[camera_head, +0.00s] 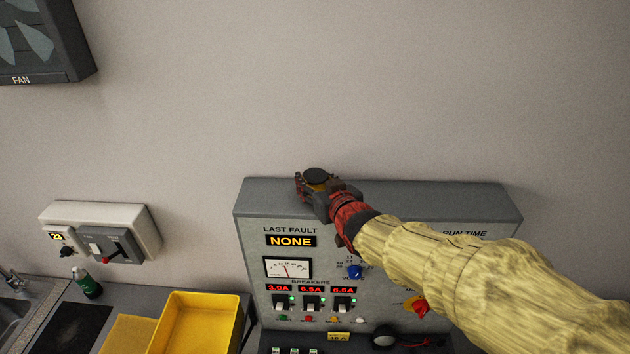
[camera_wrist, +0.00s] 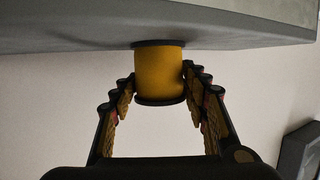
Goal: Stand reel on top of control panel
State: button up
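The reel (camera_wrist: 159,74) is a yellow spool with dark flanges. In the wrist view it sits between the two fingers of my gripper (camera_wrist: 160,88), with one flange against or very near the grey top of the control panel (camera_wrist: 60,40). Small gaps seem to show beside the reel, so finger contact is unclear. In the head view my gripper (camera_head: 315,188) is over the left part of the top of the control panel (camera_head: 400,192). The reel's dark upper flange (camera_head: 317,174) shows there; its lower part is hidden by the gripper.
The panel top is clear to the right of my gripper. Below left are a yellow bin (camera_head: 200,315), a dark bottle (camera_head: 87,283) and a wall switch box (camera_head: 105,235). A fan unit (camera_head: 45,40) is at the upper left. Knobs and breakers cover the panel front.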

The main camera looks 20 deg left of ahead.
jog(key=o, duration=0.4)
jog(key=shift+r, duration=0.1)
jog(key=shift+r, duration=0.1)
jog(key=b+v, duration=0.1)
jog(key=v, duration=1.1)
